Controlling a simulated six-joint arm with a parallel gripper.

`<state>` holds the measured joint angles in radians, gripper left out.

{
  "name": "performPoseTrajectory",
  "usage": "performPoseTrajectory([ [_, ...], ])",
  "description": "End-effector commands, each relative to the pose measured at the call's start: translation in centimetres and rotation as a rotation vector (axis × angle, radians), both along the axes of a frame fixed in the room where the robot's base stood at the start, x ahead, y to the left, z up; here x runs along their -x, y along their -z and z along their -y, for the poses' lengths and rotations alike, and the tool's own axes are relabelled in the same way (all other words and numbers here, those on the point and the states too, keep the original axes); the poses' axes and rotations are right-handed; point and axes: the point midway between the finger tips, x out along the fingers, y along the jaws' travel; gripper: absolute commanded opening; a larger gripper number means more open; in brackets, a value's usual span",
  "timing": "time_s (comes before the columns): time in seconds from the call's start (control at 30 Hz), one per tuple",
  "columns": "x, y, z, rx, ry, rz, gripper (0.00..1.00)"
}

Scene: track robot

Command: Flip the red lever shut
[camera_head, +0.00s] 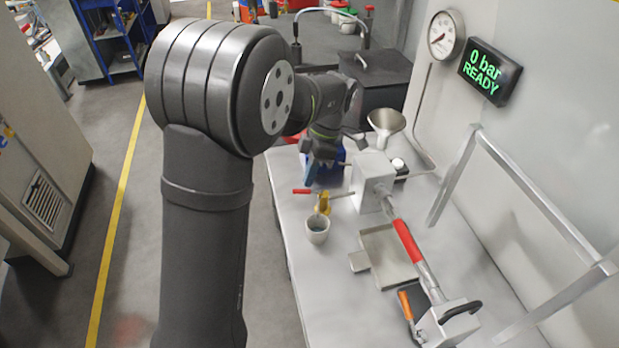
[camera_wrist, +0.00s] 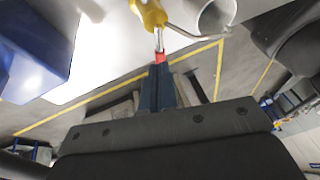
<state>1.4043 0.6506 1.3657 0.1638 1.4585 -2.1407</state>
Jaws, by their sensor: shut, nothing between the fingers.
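A small red-ended lever (camera_head: 302,191) sticks out to the left from a grey metal box (camera_head: 372,178) on the white bench in the head view. In the wrist view only a bit of red (camera_wrist: 160,57) shows, just beyond the fingertips. My gripper (camera_head: 310,181) points down just above the red end in the head view. In the wrist view my gripper (camera_wrist: 158,68) has its dark blue fingers together and empty. The fingertips overlap the red in the picture; I cannot tell if they touch. A longer red grip (camera_head: 406,240) is on a metal bar further right.
A yellow-handled piece (camera_head: 323,204) and a pale cup (camera_head: 317,230) stand close beside the lever. A blue bin (camera_head: 328,172) is behind my gripper. A shallow tray (camera_head: 388,256) and a funnel (camera_head: 386,121) are further right. The bench (camera_head: 305,285) front is clear.

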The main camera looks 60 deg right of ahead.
Motion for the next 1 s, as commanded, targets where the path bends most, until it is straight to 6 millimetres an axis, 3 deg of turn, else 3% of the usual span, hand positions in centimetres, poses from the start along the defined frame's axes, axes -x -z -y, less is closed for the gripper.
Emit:
performPoseTrajectory([
  [0.13,-0.9,-2.5,1.5,0.005,-0.001,0.001,0.00],
  [0.5,0.4,-9.9,4.0,0.004,0.001,0.001,0.00],
  [0.7,0.7,-11.6,4.6,0.002,-0.001,0.001,0.00],
  [1.0,0.7,-11.8,4.6,0.002,-0.001,0.001,0.00],
])
